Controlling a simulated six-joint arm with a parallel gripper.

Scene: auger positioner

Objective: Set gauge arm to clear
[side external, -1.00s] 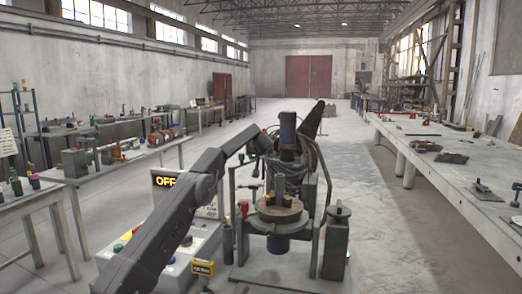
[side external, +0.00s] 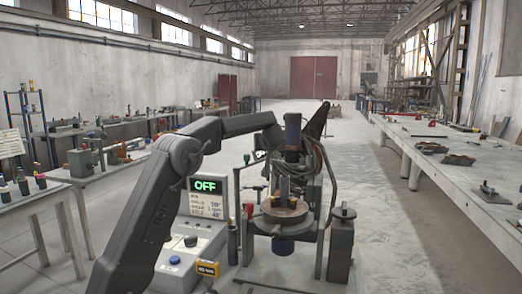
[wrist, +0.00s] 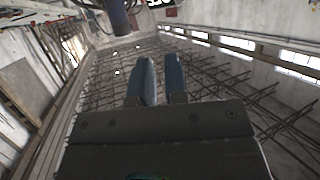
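The auger positioner stands at centre in the side external view, with an upright blue cylinder (side external: 292,130) above a round brown table (side external: 285,211). I cannot tell for sure which part is the gauge arm. A red-tipped lever (side external: 249,211) stands left of the round table. The control box display (side external: 207,186) reads OFF in green. My gripper shows in the wrist view (wrist: 160,75), with a narrow gap between its two bluish fingers and nothing between them. In the side view its fingers are hard to make out beside the blue cylinder. The wrist camera faces the roof.
Dark hoses (side external: 320,160) loop at the machine's right. A grey post (side external: 341,240) stands right of the table. A long bench (side external: 470,185) with tools runs along the right, and smaller benches stand left. The aisle floor behind is clear.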

